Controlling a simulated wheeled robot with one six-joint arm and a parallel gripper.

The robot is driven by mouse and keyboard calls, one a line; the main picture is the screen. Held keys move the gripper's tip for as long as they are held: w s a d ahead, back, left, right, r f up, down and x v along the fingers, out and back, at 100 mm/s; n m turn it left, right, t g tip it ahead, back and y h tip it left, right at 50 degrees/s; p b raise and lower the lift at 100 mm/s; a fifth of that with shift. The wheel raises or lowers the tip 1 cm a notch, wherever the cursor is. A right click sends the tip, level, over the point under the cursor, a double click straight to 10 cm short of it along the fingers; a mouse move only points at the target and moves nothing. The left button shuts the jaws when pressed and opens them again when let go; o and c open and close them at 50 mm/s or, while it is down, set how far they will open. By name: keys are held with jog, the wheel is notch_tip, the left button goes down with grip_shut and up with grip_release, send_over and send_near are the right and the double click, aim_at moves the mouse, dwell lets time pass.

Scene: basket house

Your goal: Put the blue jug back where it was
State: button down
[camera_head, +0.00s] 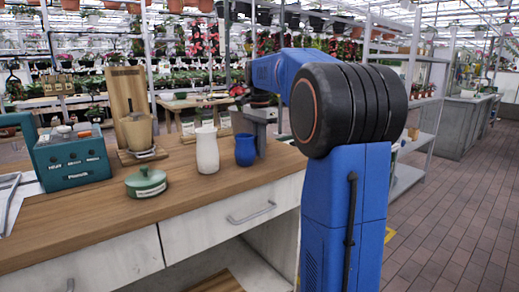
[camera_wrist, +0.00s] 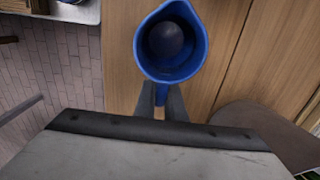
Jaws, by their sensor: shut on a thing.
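The blue jug (camera_head: 245,150) is upright at the wooden counter's right part, just right of a white jug (camera_head: 207,150). The wrist view looks down into the open, empty-looking blue jug (camera_wrist: 171,42), with its handle towards me. My gripper (camera_wrist: 161,92) is shut on this handle, one dark finger on each side. In the head view my gripper shows only in part, as a grey shape behind the jug, beside my blue arm. I cannot tell whether the jug's base touches the counter or hangs just above it.
A green lidded pot (camera_head: 146,183) sits at the counter's front. Bare counter (camera_head: 218,205) lies in front of the jugs. A grey shelf unit (camera_head: 408,178) stands to the right.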

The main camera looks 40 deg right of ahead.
jog(key=c, duration=1.8)
grip_release()
jog(key=shift+f, duration=0.1)
notch_tip(320, 180, up, 12)
jog(key=shift+r, duration=0.15)
